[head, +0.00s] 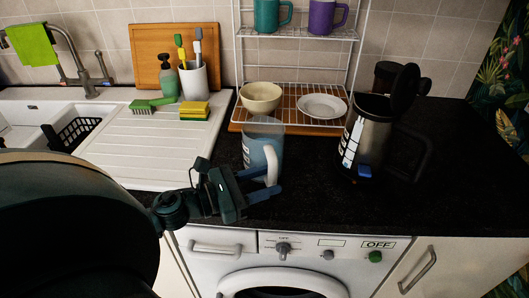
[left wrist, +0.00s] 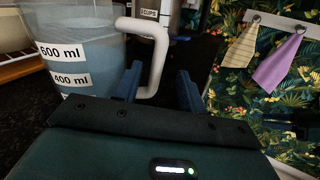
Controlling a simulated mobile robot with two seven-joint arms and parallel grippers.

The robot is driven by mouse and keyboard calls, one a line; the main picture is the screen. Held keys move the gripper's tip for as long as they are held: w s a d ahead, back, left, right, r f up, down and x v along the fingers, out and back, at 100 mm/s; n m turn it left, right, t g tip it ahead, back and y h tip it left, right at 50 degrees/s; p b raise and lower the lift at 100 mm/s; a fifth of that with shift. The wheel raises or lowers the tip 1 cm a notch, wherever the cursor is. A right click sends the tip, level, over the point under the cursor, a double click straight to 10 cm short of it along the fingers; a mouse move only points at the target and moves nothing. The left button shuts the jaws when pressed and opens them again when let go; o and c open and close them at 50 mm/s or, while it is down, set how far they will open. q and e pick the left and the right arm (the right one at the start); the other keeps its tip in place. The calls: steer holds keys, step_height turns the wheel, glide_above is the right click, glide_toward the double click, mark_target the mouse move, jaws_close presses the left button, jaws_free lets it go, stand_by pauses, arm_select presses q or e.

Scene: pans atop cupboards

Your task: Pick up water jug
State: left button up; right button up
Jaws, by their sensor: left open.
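The water jug (head: 258,133) stands upright on the black counter, clear-sided with bluish contents and a white handle. It also shows in the left wrist view (left wrist: 85,53), with 600 ml and 400 ml labels. Its white handle (left wrist: 158,55) faces my gripper. My left gripper (head: 265,182) is at the handle, near the counter's front edge. Its two blue fingers are open, and in the left wrist view the lower handle shows between them (left wrist: 157,88). I cannot tell whether either finger touches the handle. My right gripper is not in view.
A kettle (head: 366,135) with its lid raised stands right of the jug. Behind are a wire rack (head: 296,37) with mugs, a cream bowl (head: 261,97) and a plate (head: 322,106). The sink drainer (head: 150,147) is left. A washing machine (head: 300,262) is below.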

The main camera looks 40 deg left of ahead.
arm_select(q)
steer(key=x, duration=0.1)
steer(key=p+x, duration=0.1)
steer(key=x, duration=0.1)
steer(key=shift+w+a+r, duration=0.1)
steer(key=shift+w+r, duration=0.15)
steer(key=shift+w, duration=0.15)
steer(key=shift+w+d+f, duration=0.15)
steer(key=shift+w+d, duration=0.1)
steer(key=shift+w, duration=0.1)
steer(key=shift+c, duration=0.4)
jaws_close()
